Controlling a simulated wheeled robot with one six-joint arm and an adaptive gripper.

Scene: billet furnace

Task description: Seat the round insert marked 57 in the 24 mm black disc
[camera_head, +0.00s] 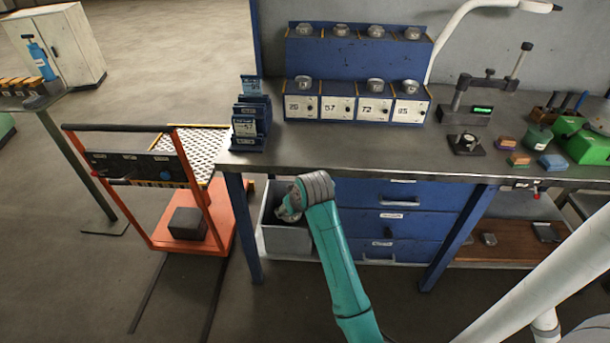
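A blue rack stands at the back of the bench, with white number labels on its lower front. Other round grey inserts sit along the lower and upper ledges. A small black piece (467,144) with a round part on top lies on the bench to the right; I cannot tell whether it is the 24 mm black disc. My teal arm rises in front of the bench. Its wrist end (289,212) is over the grey bin, well short of the rack; the fingers cannot be made out.
A blue card holder (250,121) stands at the bench's left end. A black gauge stand (466,114) is right of the rack, with green boxes (587,147) and small coloured blocks beyond. An orange trolley (195,225) stands left. The bench front before the rack is clear.

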